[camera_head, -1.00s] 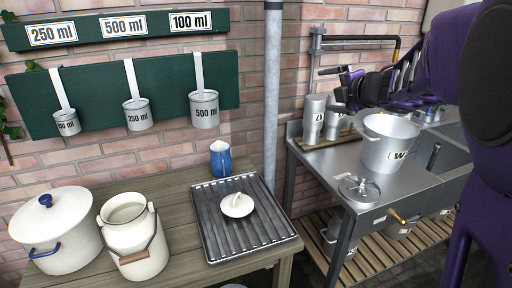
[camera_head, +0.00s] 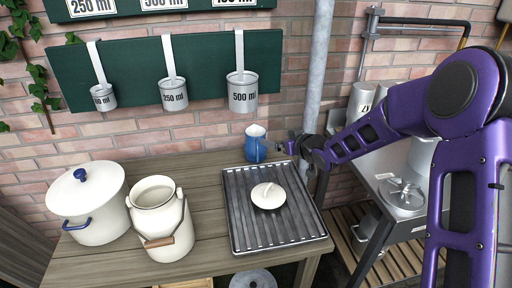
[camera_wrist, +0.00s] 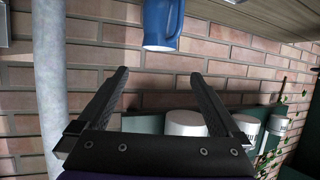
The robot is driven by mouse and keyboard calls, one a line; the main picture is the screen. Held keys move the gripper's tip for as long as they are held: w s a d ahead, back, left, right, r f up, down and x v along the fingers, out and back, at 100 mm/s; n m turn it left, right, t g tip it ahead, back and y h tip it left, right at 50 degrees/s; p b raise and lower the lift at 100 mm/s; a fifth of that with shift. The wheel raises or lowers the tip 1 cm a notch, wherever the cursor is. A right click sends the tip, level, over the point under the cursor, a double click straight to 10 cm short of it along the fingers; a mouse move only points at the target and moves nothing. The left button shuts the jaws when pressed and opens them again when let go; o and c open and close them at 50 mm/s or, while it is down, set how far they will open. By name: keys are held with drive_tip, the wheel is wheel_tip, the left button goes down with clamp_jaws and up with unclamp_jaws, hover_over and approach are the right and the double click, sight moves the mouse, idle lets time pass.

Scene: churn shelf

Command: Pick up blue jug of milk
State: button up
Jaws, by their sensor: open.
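The blue jug (camera_head: 255,149) stands upright at the back of the wooden table, against the brick wall and behind the grey ribbed tray. Its inside looks pale at the rim, but I cannot tell what it holds. My gripper (camera_head: 285,148) is just to the right of the jug in the head view, apart from it. In the wrist view the blue jug (camera_wrist: 162,24) shows at the top, beyond the fingertips. My gripper (camera_wrist: 158,80) is open there, with nothing between its two fingers.
A white lid (camera_head: 268,195) lies on the ribbed tray (camera_head: 240,232). A cream milk can (camera_head: 160,222) and a white pot (camera_head: 88,207) stand at the left. Measuring cups (camera_head: 241,92) hang above. A vertical pipe (camera_head: 318,70) is close behind my gripper. A steel sink table (camera_head: 385,165) is at the right.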

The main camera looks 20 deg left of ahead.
approach(251, 131)
drive_tip(key=shift+x, duration=2.75)
drive_tip(key=shift+d, duration=0.1)
clamp_jaws()
